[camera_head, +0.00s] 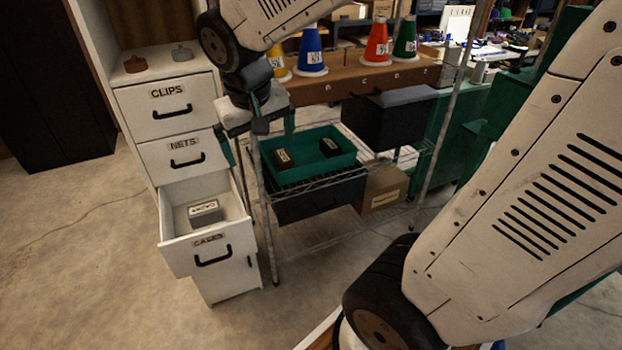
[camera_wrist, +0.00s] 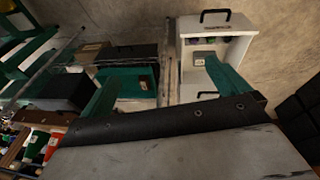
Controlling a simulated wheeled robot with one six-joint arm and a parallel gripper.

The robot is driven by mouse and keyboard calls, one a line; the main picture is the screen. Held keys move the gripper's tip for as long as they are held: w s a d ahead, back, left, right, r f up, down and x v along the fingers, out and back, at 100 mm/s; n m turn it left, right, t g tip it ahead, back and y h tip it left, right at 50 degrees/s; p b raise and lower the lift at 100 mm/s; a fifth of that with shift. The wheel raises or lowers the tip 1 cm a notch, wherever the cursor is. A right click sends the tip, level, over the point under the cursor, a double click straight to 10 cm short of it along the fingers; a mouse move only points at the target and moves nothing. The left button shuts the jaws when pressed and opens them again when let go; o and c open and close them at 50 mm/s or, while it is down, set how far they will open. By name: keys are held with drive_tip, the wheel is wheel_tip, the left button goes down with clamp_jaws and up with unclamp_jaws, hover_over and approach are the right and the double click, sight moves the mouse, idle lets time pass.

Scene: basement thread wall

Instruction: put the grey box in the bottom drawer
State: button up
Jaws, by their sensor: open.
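The grey box (camera_head: 205,213) lies inside the pulled-out bottom drawer (camera_head: 238,252) of the white cabinet, on the drawer floor. In the wrist view the grey box (camera_wrist: 199,58) shows beside one green finger, inside the drawer (camera_wrist: 245,22). My gripper (camera_head: 258,145) is open, with its two green fingers spread wide and nothing visible between them. It hangs above and to the right of the open drawer, in front of the shelf rack, apart from the box. In the wrist view my gripper (camera_wrist: 160,85) also shows its fingers wide apart.
The drawers labelled CLIPS (camera_head: 170,107) and NETS (camera_head: 186,158) are shut. A green tray (camera_head: 340,163) with two dark boxes stands on the wire rack right of the cabinet. Coloured cones (camera_head: 376,45) stand behind. Floor left of the drawer is clear.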

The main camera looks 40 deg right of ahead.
drive_tip(key=s+a+r+n+g+y, duration=0.1)
drive_tip(key=s+a+n+y, duration=0.1)
drive_tip(key=s, duration=1.4)
drive_tip(key=shift+s+r, duration=0.25)
drive_tip(key=shift+r, duration=0.15)
drive_tip(key=shift+a, duration=0.1)
